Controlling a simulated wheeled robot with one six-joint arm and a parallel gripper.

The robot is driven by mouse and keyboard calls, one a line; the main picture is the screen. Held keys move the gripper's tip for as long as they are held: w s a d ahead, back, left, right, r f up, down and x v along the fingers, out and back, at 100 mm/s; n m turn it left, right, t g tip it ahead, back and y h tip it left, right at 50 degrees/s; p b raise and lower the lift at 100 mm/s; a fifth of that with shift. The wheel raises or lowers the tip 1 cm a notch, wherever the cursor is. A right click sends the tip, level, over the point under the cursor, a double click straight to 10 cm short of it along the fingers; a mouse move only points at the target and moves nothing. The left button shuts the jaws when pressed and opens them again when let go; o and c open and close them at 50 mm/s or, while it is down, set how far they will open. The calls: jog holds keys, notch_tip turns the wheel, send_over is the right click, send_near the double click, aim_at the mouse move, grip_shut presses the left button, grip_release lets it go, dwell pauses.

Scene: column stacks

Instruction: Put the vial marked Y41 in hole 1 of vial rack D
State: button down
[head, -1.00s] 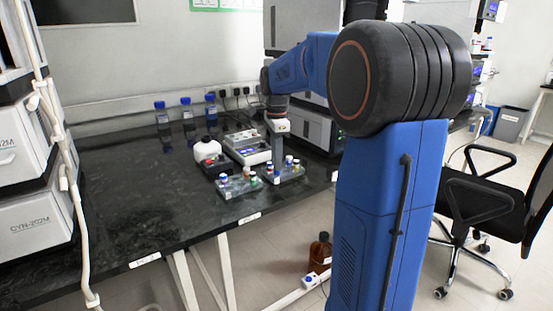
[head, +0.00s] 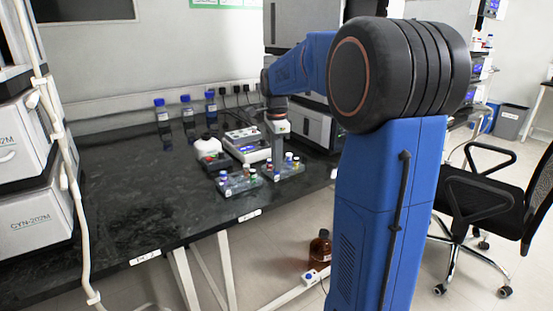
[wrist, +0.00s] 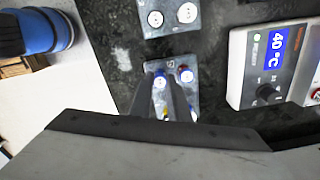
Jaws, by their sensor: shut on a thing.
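My gripper (head: 277,165) points down over the right one of two small grey vial racks at the bench's front edge. The right rack (head: 300,172) holds several capped vials. The left rack (head: 228,194) also holds several vials. No mark Y41, rack letter D or hole number is readable.
A heater showing 40 °C (wrist: 268,68) stands close by, behind the racks in the head view (head: 245,144). The bench (head: 130,205) is clear at the left.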

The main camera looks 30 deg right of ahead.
jog(key=c, duration=1.3)
grip_release()
jog(key=shift+c, duration=0.2)
jog(key=shift+r, duration=3)
